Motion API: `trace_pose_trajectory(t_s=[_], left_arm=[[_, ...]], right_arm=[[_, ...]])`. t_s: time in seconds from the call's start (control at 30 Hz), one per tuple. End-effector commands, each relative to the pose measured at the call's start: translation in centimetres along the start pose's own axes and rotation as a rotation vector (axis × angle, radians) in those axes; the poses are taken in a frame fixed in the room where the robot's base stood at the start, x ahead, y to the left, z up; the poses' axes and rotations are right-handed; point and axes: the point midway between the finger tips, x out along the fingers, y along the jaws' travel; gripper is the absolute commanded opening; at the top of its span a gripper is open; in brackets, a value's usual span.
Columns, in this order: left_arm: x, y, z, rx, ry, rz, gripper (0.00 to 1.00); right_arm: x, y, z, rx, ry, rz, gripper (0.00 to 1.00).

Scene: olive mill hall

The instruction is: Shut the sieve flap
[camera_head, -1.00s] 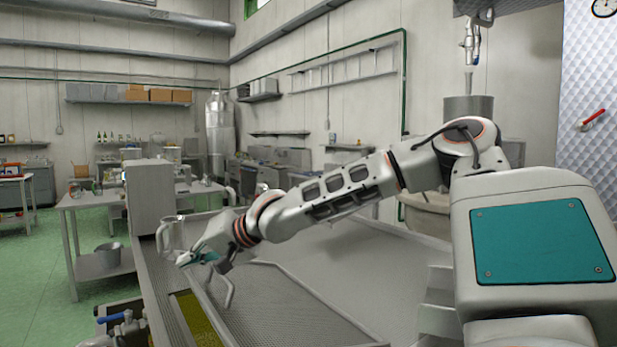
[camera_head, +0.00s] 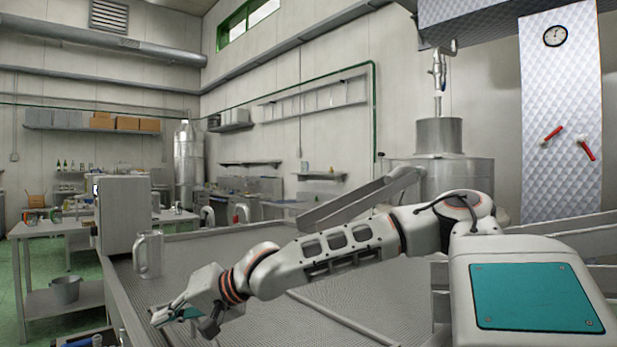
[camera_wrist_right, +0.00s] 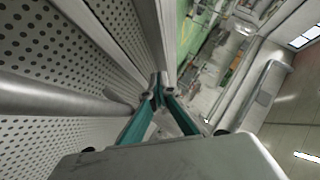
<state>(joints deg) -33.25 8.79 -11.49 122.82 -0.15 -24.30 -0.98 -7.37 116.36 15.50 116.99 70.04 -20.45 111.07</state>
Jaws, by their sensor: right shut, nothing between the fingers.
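The perforated grey sieve flap (camera_head: 283,326) shows in part at the bottom of the head view, with a raised edge; the rest is cut off by the frame or hidden by my right arm. I cannot tell its angle. My right gripper (camera_head: 159,317) is shut and empty, low beside the bench's left rim. In the right wrist view its teal fingers (camera_wrist_right: 158,88) meet close to a grey bar (camera_wrist_right: 70,97) in front of a perforated sheet (camera_wrist_right: 35,45). I cannot tell whether they touch the bar. My left gripper is not in view.
A metal jug (camera_head: 148,256) stands on the bench beyond my right gripper. A grey box (camera_head: 124,215) stands behind it. A side table (camera_head: 50,229) with a bucket (camera_head: 65,290) below is at left. A steel vessel (camera_head: 440,170) stands at the back right.

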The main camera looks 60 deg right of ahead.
Motion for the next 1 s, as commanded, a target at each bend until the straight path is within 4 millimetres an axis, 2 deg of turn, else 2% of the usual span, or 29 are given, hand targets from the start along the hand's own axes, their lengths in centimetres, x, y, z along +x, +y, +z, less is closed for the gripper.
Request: trace_pose_trajectory(t_s=[0.03, 0.57, 0.77, 1.0], left_arm=[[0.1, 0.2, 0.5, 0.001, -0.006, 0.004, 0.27], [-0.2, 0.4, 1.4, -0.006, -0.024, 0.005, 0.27], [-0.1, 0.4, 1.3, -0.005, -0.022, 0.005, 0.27], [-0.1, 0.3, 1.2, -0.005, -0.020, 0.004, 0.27]], right_arm=[[0.6, 1.5, 1.1, 0.012, -0.020, 0.023, 0.00], [0.7, 1.8, 1.4, 0.015, -0.025, 0.027, 0.00], [-0.4, 1.6, 1.3, 0.015, -0.023, 0.025, 0.00], [-2.8, 1.2, 0.9, 0.010, -0.016, 0.020, 0.00]])
